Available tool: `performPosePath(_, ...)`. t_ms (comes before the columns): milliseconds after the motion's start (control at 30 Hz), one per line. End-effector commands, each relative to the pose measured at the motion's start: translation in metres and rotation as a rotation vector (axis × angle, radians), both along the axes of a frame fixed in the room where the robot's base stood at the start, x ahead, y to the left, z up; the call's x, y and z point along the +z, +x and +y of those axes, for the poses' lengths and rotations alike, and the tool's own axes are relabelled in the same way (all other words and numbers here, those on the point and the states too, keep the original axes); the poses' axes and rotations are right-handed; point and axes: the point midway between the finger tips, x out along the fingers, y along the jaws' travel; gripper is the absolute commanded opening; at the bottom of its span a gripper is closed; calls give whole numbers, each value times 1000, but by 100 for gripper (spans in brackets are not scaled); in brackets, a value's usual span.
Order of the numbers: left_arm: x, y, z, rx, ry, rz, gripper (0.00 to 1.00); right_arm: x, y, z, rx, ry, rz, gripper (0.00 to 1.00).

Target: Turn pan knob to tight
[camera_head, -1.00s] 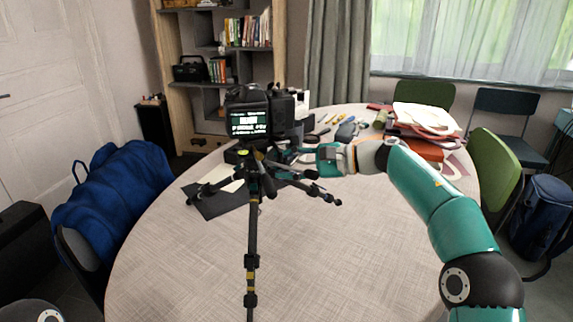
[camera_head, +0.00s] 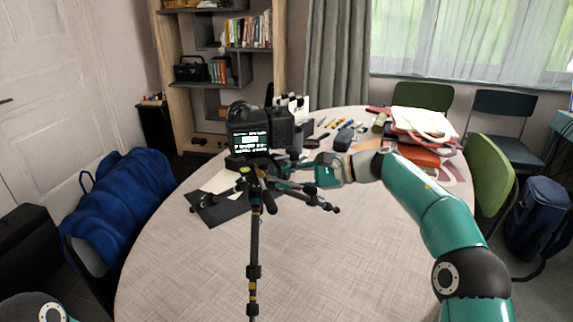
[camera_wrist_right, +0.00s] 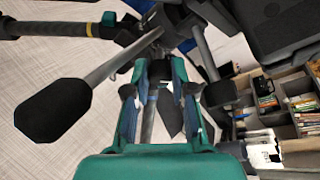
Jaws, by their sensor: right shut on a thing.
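A black camera (camera_head: 262,132) with a lit screen sits on top of the tripod (camera_head: 254,240) at the table. My right gripper (camera_head: 289,169) reaches in from the right to the tripod head, just below the camera. In the right wrist view, the fingers of my right gripper (camera_wrist_right: 163,80) are closed around a small dark part of the tripod head, which I take to be the pan knob (camera_wrist_right: 160,72). The fingers mostly hide it, and its turned position cannot be read. My left gripper is out of view.
A black pan handle grip (camera_wrist_right: 52,112) lies close to the gripper in the wrist view. Tripod legs spread around it. Dark and white sheets (camera_head: 222,205) lie behind the tripod. Papers and folders (camera_head: 420,125) pile at the back right.

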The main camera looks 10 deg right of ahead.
Motion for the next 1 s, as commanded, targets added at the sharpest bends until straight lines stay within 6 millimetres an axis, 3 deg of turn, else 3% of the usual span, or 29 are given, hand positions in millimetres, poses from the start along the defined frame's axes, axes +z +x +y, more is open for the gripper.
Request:
performPosePath(33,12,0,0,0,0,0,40,4,0,0,3,-1,25,0)
performPosePath(100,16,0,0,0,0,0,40,2,-1,0,3,0,46,0)
performPosePath(467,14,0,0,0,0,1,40,-2,-1,2,4,1,59,0)
performPosePath(500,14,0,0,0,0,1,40,-2,-1,2,4,1,59,29)
performPosePath(533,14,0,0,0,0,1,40,-2,-1,2,4,1,59,34)
performPosePath(867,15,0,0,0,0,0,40,0,0,0,2,2,56,35)
performPosePath(1000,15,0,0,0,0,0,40,3,-2,-9,-1,2,55,35)
